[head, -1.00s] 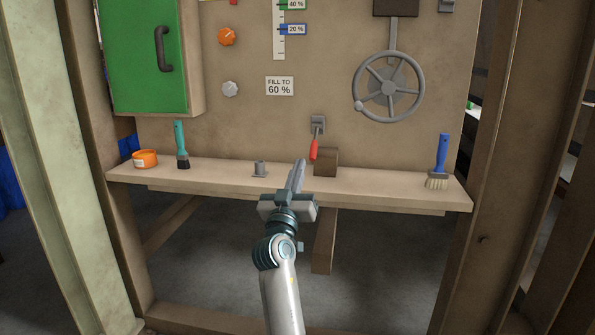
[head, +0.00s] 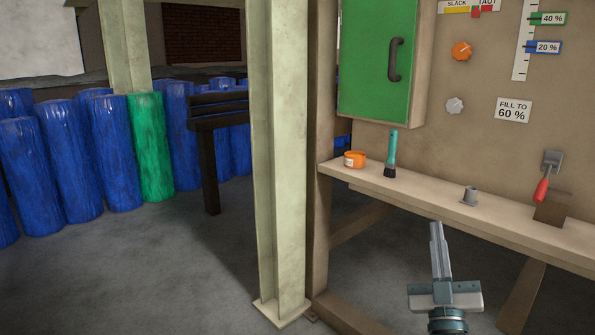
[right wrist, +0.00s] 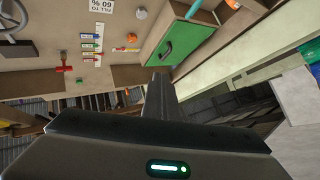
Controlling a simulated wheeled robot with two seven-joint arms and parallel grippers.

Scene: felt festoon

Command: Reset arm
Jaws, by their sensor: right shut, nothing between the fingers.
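My right gripper (head: 436,240) is in the lower right of the head view, in front of the wooden shelf's front edge. Its fingers point up and are closed together with nothing between them. In the right wrist view the shut fingers (right wrist: 160,92) point toward the board and the green cabinet. The gripper appears apart from the shelf and the things on it. My left gripper is not in view.
A shelf (head: 430,206) holds an orange tape roll (head: 355,159), a teal brush (head: 392,152) and a grey peg (head: 469,196). Above are a green cabinet (head: 368,60) and a red-handled lever (head: 541,190). A pale post (head: 280,160) stands left. Blue rolls (head: 68,150) and a green roll (head: 150,145) stand beyond.

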